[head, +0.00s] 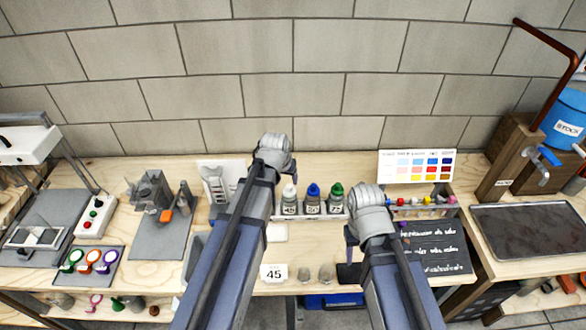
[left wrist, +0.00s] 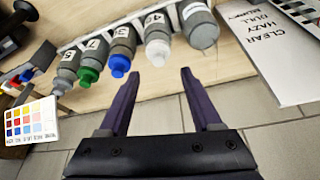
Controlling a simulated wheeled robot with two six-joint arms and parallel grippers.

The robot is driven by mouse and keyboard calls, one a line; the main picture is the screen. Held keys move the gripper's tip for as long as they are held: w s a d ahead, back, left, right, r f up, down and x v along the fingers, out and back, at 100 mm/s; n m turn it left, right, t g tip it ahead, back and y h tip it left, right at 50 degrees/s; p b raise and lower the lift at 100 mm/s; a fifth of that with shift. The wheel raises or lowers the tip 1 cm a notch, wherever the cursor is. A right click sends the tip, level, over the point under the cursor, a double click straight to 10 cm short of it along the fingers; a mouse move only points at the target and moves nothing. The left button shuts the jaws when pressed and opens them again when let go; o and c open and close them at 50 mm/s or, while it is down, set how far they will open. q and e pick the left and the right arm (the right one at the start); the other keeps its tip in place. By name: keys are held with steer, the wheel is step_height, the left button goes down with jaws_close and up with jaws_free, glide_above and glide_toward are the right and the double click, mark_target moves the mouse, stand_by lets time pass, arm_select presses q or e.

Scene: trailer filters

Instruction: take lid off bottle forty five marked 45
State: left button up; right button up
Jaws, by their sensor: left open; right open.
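Bottle forty five (head: 290,206) stands upright in a row on the bench in the head view, with a grey body and a white lid (head: 290,191). In the left wrist view, its white lid (left wrist: 157,52) lies just beyond and between the fingertips of my left gripper (left wrist: 161,76), which is open and empty. I cannot tell whether they touch the lid. In the head view my left arm's end (head: 275,155) is left of the bottle, with the fingers mostly hidden. My right gripper (head: 351,236) is open, right of the bottles, with its fingers partly hidden.
Blue-lidded (head: 313,204) and green-lidded (head: 336,204) bottles stand close beside bottle forty five. In the left wrist view another grey bottle (left wrist: 201,30) adjoins it. A colour chart (head: 417,166) stands at the right.

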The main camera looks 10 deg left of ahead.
mark_target(289, 186)
arm_select(q)
steer(key=w+f+b, duration=0.1)
steer(key=f+b, duration=0.1)
steer(key=shift+w+a+b, duration=0.1)
steer(key=shift+w+b, duration=0.2)
steer(key=shift+w, duration=0.05)
steer(key=b+x, duration=0.4)
steer(key=shift+s+d+f, duration=0.2)
steer(key=shift+s+f, duration=0.05)
steer(key=shift+w+f+b, duration=0.25)
steer(key=shift+f+b, duration=0.2)
steer(key=shift+b, duration=0.05)
steer(key=shift+r, duration=0.1)
steer(key=shift+c, duration=0.2)
jaws_close()
